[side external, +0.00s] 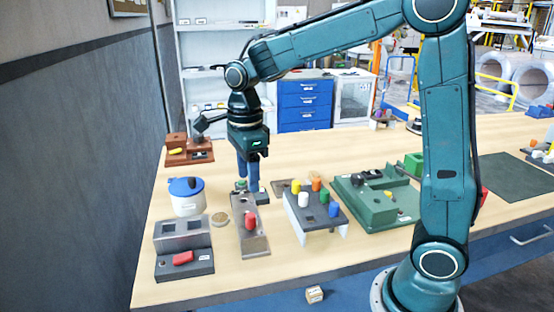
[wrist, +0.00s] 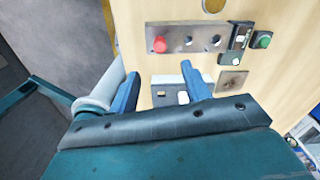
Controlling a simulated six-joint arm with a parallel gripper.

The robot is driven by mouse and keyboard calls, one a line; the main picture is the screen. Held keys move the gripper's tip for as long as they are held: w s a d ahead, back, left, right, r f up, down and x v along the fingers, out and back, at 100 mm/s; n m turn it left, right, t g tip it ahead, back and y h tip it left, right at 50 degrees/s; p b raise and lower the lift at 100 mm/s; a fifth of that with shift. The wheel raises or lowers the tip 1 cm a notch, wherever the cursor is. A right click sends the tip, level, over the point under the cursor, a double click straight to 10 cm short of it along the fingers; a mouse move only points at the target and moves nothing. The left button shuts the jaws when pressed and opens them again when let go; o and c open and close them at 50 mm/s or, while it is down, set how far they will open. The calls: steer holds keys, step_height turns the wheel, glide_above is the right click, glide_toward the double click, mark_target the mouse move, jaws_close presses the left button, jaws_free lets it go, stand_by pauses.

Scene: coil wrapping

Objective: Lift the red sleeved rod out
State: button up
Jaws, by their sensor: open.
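A red capped rod (side external: 250,221) stands upright in a grey metal plate (side external: 261,246) in the side view. In the wrist view, its red top (wrist: 159,44) sits at the left end of the plate (wrist: 180,32), with dark holes to its right. My gripper (side external: 247,186) has blue fingers pointing down, behind the rod in the side view and apart from it. In the wrist view, my gripper (wrist: 160,76) is open, with a gap between the fingertips and no rod held. The rod's lower part is hidden in the plate.
A rack (side external: 318,214) with several coloured pegs, one red, stands to the right. A green fixture (side external: 377,212) is beyond it. A white pot with a blue lid (side external: 187,197) and a grey block with a red piece (side external: 183,259) are at left. Front-left table is bare.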

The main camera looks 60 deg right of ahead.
mark_target(250, 215)
steer(key=shift+f, duration=3.55)
steer(key=shift+f, duration=2.6)
jaws_close()
